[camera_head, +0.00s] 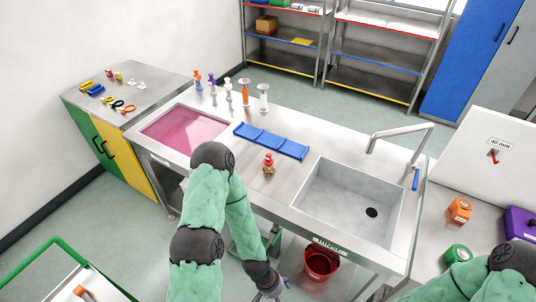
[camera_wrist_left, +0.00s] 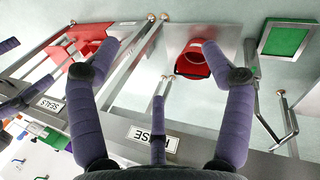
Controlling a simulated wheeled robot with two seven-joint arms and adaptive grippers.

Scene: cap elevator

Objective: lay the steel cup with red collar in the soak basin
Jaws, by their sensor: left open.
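A small brass-looking piece with a red top (camera_head: 268,163) stands on the counter between the pink-filled basin (camera_head: 152,131) and the grey sink. Several small upright pieces (camera_head: 228,89) stand along the counter's back edge, some pale or metallic, some with orange or purple. I cannot clearly pick out a steel cup with a red collar. The pink basin at the counter's left appears to be the soak basin. My left gripper (camera_head: 270,293) is low in front of the counter; its fingers are spread and empty in the wrist view (camera_wrist_left: 160,58). Purple finger parts at that view's left edge seem to be my right gripper (camera_wrist_left: 12,75).
The sink (camera_head: 345,200) with a tap (camera_head: 400,133) is at right. A red bucket (camera_head: 320,263) sits below the counter, near my left gripper. A side table (camera_head: 125,88) holds small tools.

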